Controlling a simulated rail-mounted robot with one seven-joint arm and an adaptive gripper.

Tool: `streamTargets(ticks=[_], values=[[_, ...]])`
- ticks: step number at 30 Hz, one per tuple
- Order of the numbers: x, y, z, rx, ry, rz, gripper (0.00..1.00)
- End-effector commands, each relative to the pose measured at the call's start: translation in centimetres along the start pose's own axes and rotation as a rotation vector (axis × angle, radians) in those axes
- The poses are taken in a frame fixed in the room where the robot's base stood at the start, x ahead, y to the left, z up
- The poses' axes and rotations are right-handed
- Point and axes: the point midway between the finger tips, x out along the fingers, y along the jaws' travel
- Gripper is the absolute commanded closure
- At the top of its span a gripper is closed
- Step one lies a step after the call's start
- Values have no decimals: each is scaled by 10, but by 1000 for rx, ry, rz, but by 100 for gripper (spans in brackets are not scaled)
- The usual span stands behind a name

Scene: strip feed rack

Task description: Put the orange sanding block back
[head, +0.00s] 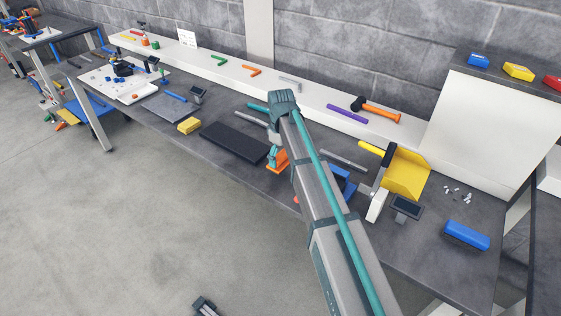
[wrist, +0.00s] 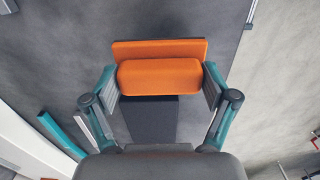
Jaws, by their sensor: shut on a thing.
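The orange sanding block (wrist: 160,75) is between the two fingers of my gripper (wrist: 162,88) in the wrist view, with a pad at each end. It shows a wide flat part behind a rounded part. In the head view the orange block (head: 277,164) hangs below my gripper (head: 274,153), at the right end of a black mat (head: 232,142); my arm partly covers this area. I cannot tell whether the block touches the bench.
A yellow block (head: 189,126) lies left of the mat and a blue block (head: 466,235) at the bench's right. Blue (head: 478,60), yellow (head: 518,71) and red (head: 552,83) blocks sit on the upper right shelf. A yellow scoop-like piece (head: 406,174) stands right of my arm.

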Motion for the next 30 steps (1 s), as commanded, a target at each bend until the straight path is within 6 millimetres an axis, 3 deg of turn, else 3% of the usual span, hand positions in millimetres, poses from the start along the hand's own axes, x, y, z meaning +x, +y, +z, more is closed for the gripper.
streamTargets(ticks=[11,23,24,26,30], values=[[38,5,-5,0,-1,-1,48],[42,5,-5,0,0,0,48],[42,5,-5,0,0,0,10],[42,5,-5,0,0,0,0],[42,5,-5,0,0,0,0]])
